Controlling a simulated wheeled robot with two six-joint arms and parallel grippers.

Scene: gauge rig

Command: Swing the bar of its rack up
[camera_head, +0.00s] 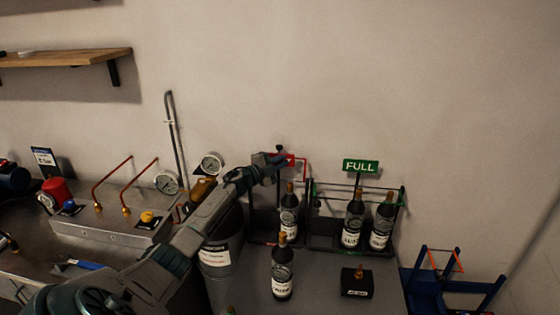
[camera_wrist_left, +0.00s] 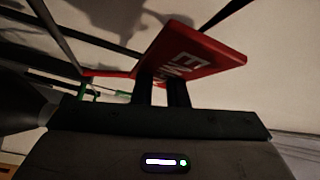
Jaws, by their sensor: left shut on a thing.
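Two dark racks stand against the wall, one with red parts and one with green parts. My left gripper (camera_head: 279,160) is at the top of the left, red-trimmed rack (camera_head: 264,224). It is shut on the red bar (camera_head: 305,168), next to the red sign (camera_head: 291,160). In the left wrist view the fingers (camera_wrist_left: 160,92) meet the red bar (camera_wrist_left: 108,74) just under the red sign (camera_wrist_left: 197,55); the exact contact is hidden. One bottle (camera_head: 289,218) stands in this rack. My right gripper is not in view.
The right rack has a green FULL sign (camera_head: 361,166), a green bar and two bottles (camera_head: 353,224). Another bottle (camera_head: 282,274) and a black block (camera_head: 357,282) stand in front.

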